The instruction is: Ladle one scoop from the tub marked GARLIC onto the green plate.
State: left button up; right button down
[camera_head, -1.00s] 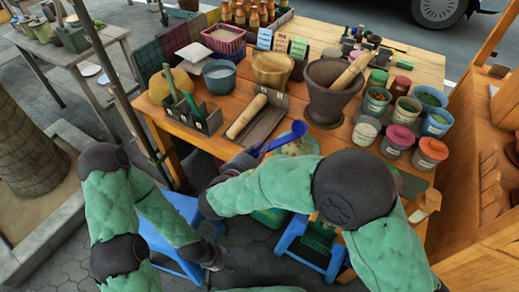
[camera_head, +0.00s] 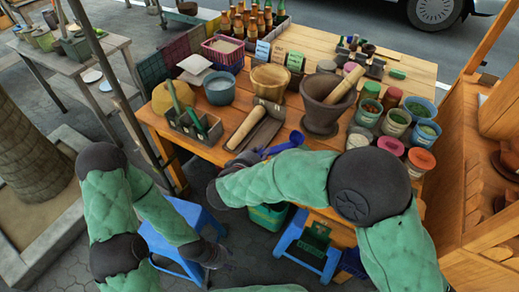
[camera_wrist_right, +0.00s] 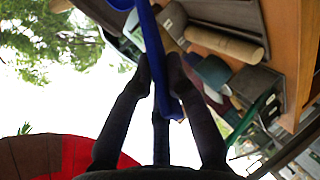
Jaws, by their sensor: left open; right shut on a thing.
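My right gripper (camera_head: 238,163) is shut on the handle of a blue ladle, and the ladle (camera_head: 284,146) reaches right along the table's front edge. In the right wrist view the blue handle (camera_wrist_right: 155,50) passes between the fingers (camera_wrist_right: 160,85). The ladle's bowl is partly hidden, so I cannot tell what it holds. My left gripper (camera_head: 217,257) is open and empty, low beside the blue stool. Several labelled tubs stand at the table's right, including an open one (camera_head: 397,122); their labels are too small to read. The green plate is not visible; my right arm covers the table's front.
A large mortar with pestle (camera_head: 322,108), a wooden bowl (camera_head: 270,80) and a grey tray with a wooden roller (camera_head: 256,128) stand behind the ladle. A divided caddy (camera_head: 192,124) is at the left. Blue stools (camera_head: 180,235) stand below the table.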

jog(key=shift+w+d+r+m+g+y+p, duration=0.15)
jog(key=shift+w+d+r+g+y+p, duration=0.2)
jog(key=shift+r+p, duration=1.4)
jog(key=shift+w+d+r+m+g+y+p, duration=0.15)
jog(key=shift+d+r+g+y+p, duration=0.35)
jog(key=shift+p, duration=2.4)
jog(key=shift+w+d+r+m+g+y+p, duration=0.2)
jog(key=shift+r+g+y+p, duration=0.6)
jog(key=shift+p, duration=1.55)
jog(key=w+d+r+m+g+y+p, duration=0.1)
jog(key=w+d+r+g+y+p, duration=0.2)
jog(key=p, duration=1.8)
jog(key=w+d+r+y, duration=0.1)
jog(key=w+d+r, duration=0.1)
jog(key=d, duration=0.2)
jog(key=shift+r+m+g+y, duration=0.3)
jog(key=shift+r+g+y, duration=0.05)
